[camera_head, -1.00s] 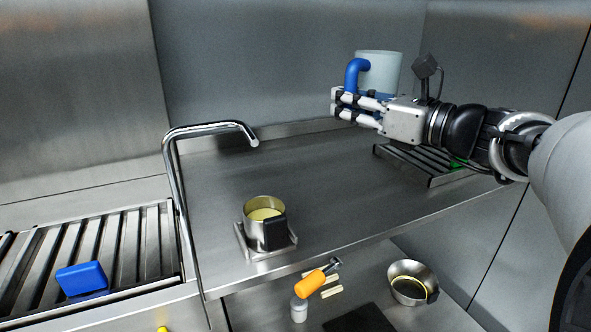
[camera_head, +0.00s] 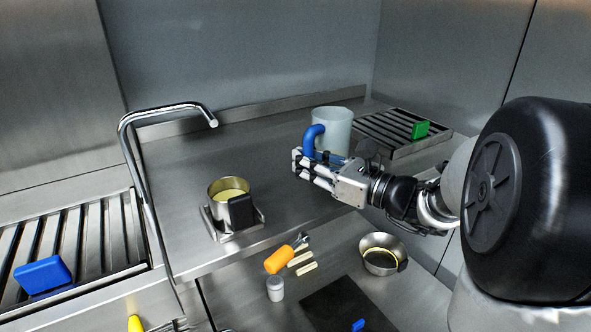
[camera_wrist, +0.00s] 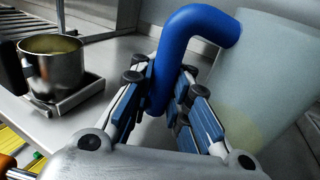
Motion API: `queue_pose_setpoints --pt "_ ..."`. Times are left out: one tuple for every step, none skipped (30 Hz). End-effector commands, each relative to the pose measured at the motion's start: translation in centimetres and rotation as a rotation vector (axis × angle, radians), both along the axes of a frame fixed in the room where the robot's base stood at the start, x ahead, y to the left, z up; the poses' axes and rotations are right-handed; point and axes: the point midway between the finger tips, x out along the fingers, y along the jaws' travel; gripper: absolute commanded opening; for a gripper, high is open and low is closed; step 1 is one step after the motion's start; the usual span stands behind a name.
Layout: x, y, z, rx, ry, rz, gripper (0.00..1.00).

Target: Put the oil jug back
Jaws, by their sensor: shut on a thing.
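The oil jug (camera_head: 334,128) is a pale translucent jug with a thick blue handle. My gripper (camera_head: 308,170) is shut on the blue handle, and the jug is upright over the right part of the steel counter. Whether its base touches the counter is hidden behind my gripper. In the wrist view the blue handle runs down between my gripper's fingers (camera_wrist: 160,100), and the jug's pale body (camera_wrist: 265,85) fills the right side, with a faint yellowish tint low inside.
A metal pot (camera_head: 230,188) with yellow contents sits on a small square stand left of the jug. A slatted rack (camera_head: 385,138) with a green block (camera_head: 420,129) lies behind right. A tap (camera_head: 160,112) arches at left. A steel bowl (camera_head: 381,262) and orange-handled tool (camera_head: 279,260) lie lower.

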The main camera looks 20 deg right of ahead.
Motion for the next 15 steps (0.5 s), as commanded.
queue_pose_setpoints --pt "0.0 0.0 -0.9 0.003 0.003 0.000 0.00" --pt "0.1 0.0 -1.4 0.004 0.004 0.000 0.00" --pt "0.0 0.0 -1.9 0.002 0.003 0.000 0.00" --pt "0.0 0.0 -2.2 0.002 0.002 0.001 0.00" --pt "0.0 0.0 -2.4 0.002 0.001 0.001 0.00" --pt "0.0 0.0 -2.5 0.001 -0.001 0.001 0.00" --pt "0.0 0.0 -2.6 0.000 -0.001 0.001 0.00" --pt "0.0 0.0 -2.6 0.000 -0.001 0.001 0.00" --pt "0.0 0.0 -2.6 -0.001 -0.002 0.001 0.00" --pt "0.0 0.0 -2.6 -0.001 -0.002 0.001 0.00" --pt "0.0 0.0 -2.6 -0.001 -0.002 0.001 0.00" --pt "0.0 0.0 -2.6 -0.001 -0.002 0.001 0.00" --pt "0.0 0.0 -2.6 -0.001 -0.002 0.001 0.00" --pt "0.0 0.0 -2.6 -0.001 -0.002 0.001 0.00" --pt "0.0 0.0 -2.7 -0.001 -0.002 0.001 0.00"
